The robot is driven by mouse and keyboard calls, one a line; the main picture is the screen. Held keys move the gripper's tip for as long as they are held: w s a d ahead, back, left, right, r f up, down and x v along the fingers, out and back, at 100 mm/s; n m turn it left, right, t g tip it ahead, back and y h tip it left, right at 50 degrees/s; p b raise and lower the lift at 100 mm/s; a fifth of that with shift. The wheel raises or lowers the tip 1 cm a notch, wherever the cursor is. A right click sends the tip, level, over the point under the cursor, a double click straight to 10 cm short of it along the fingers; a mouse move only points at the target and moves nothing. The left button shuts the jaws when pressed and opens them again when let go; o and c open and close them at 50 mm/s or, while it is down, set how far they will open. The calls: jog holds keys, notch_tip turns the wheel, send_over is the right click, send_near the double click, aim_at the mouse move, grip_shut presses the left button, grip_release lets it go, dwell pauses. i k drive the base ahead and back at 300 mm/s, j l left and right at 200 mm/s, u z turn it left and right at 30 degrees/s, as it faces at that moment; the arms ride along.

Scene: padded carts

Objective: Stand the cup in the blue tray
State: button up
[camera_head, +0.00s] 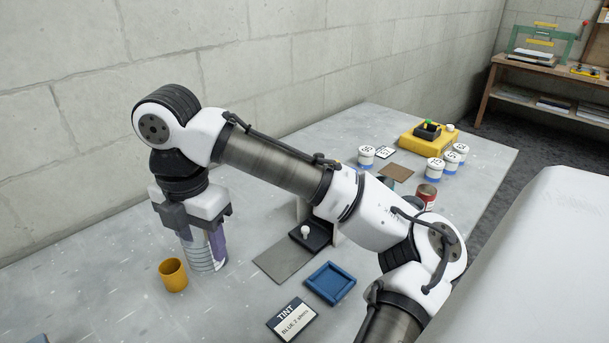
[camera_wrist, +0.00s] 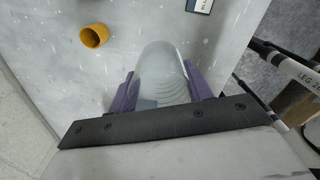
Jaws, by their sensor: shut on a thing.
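My gripper (camera_head: 204,243), with purple fingers, is at the left of the head view, pointing down. It is shut on a clear ribbed cup (camera_head: 201,257), which is upright between the fingers. The clear cup (camera_wrist: 163,73) also shows in the wrist view, between both fingers. I cannot tell whether its base touches the table. The blue tray (camera_head: 349,293) lies on the table to the right of my gripper, and its inside looks empty. A yellow-orange cup (camera_head: 173,276) stands just left of the clear cup, apart from it, and also shows in the wrist view (camera_wrist: 90,38).
A TINT card (camera_head: 291,320) lies in front of the blue tray. A grey mat (camera_head: 283,264) and a black stand with a white knob (camera_head: 305,233) are behind it. Several white-and-blue tubs, a red can (camera_head: 427,193) and a yellow block (camera_head: 430,142) stand farther back.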

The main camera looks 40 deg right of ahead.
aim_at(331, 283)
jog(key=z, duration=0.35)
jog(key=i+z, duration=0.15)
jog(key=z, duration=0.2)
jog(key=j+z, duration=0.1)
jog(key=z, duration=0.2)
